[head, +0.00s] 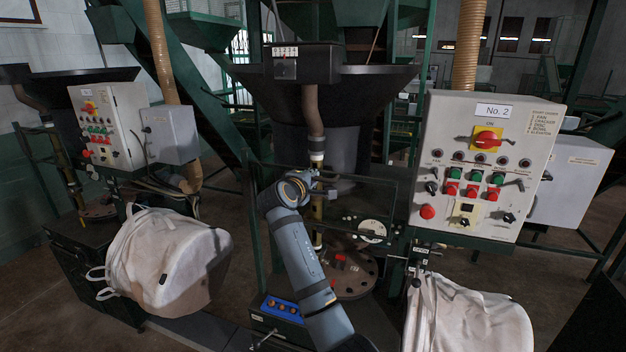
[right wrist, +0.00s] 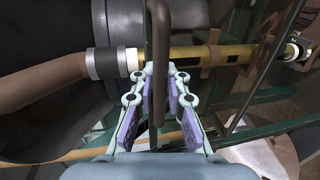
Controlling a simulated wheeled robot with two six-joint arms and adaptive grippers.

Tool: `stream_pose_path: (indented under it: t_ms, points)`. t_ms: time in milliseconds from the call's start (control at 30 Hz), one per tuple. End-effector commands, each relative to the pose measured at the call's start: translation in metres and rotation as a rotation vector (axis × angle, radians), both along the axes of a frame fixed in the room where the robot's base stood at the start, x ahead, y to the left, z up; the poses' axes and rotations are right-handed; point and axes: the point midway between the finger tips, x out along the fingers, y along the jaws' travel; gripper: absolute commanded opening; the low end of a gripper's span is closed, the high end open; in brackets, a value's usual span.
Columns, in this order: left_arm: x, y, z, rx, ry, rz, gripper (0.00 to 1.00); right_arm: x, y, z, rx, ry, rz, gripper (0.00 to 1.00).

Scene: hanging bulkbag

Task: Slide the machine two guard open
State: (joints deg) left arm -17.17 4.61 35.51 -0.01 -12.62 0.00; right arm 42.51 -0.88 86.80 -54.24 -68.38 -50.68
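The machine two guard (head: 372,190) is a dark-framed, see-through panel in the middle of the head view, left of the No. 2 control box. My right gripper (head: 322,181) is at the left part of this guard, in front of the brown pipe. In the right wrist view, my right gripper (right wrist: 160,78) has its two fingers apart, one on each side of a dark upright bar (right wrist: 158,30). Gaps show between the bar and the finger pads. The bar looks like part of the guard, but I cannot tell for sure. My left gripper is out of view.
The No. 2 control box (head: 480,165) stands close on the right. White bags (head: 168,262) hang at the left and at the lower right (head: 465,318). A blue button box (head: 282,308) sits below the guard. A yellow pipe (right wrist: 215,54) runs behind the bar.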

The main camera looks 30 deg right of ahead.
Motion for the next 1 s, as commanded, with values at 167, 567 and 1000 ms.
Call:
stream_pose_path:
  t_ms: [167, 567, 1000]
  points:
    - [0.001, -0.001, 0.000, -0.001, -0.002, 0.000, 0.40, 0.000, 0.000, 0.000, 0.000, 0.000, 0.000, 0.34]
    - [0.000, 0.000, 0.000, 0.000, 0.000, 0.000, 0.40, -0.012, 0.016, 0.004, 0.002, -0.003, 0.003, 0.34]
    - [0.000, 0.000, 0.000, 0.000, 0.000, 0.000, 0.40, -0.049, 0.057, 0.015, 0.000, 0.000, 0.001, 0.34]
